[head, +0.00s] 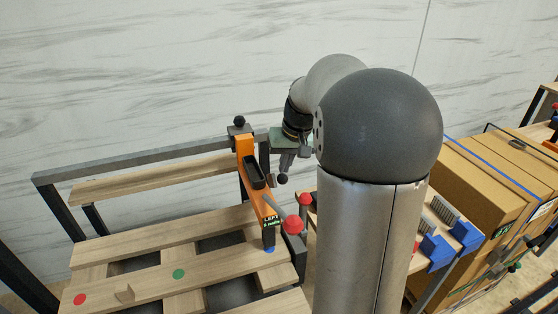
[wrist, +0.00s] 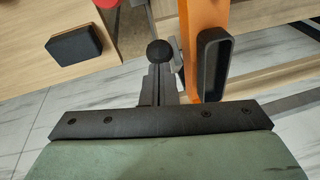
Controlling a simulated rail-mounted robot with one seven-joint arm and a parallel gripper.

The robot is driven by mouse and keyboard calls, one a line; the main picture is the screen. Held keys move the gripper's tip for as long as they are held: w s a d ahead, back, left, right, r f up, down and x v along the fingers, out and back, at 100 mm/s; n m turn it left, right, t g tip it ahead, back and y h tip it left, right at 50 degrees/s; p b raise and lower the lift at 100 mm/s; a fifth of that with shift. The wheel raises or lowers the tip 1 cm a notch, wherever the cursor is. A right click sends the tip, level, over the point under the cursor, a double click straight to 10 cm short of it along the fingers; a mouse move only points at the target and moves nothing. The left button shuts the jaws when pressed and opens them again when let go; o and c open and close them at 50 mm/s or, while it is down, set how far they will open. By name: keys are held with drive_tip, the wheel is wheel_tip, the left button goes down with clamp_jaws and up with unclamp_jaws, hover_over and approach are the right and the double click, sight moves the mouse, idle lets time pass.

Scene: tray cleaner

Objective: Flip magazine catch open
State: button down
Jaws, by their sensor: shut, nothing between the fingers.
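The orange magazine (head: 257,193) slants across the wooden frame, with a black handle (head: 255,173) on it and a "LEFT" label (head: 270,220) at its lower end. A lever with a black ball knob (head: 282,179) is beside its right side; I take this for the catch. My gripper (head: 286,165) is shut and empty, pointing down just above that knob. In the wrist view the closed fingers (wrist: 159,82) reach toward the black knob (wrist: 159,52), left of the orange magazine (wrist: 204,35). I cannot tell whether they touch it.
A red ball handle (head: 292,225) stands near the magazine's lower end, and a smaller red knob (head: 306,199) is close by. A grey rail (head: 140,160) runs along the back. Cardboard boxes (head: 485,185) and blue brackets (head: 437,250) are at the right.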

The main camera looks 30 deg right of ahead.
drive_tip(key=w+d+p+v, duration=0.1)
drive_tip(key=w+p+v, duration=0.2)
drive_tip(key=v, duration=1)
drive_tip(key=shift+r, duration=0.35)
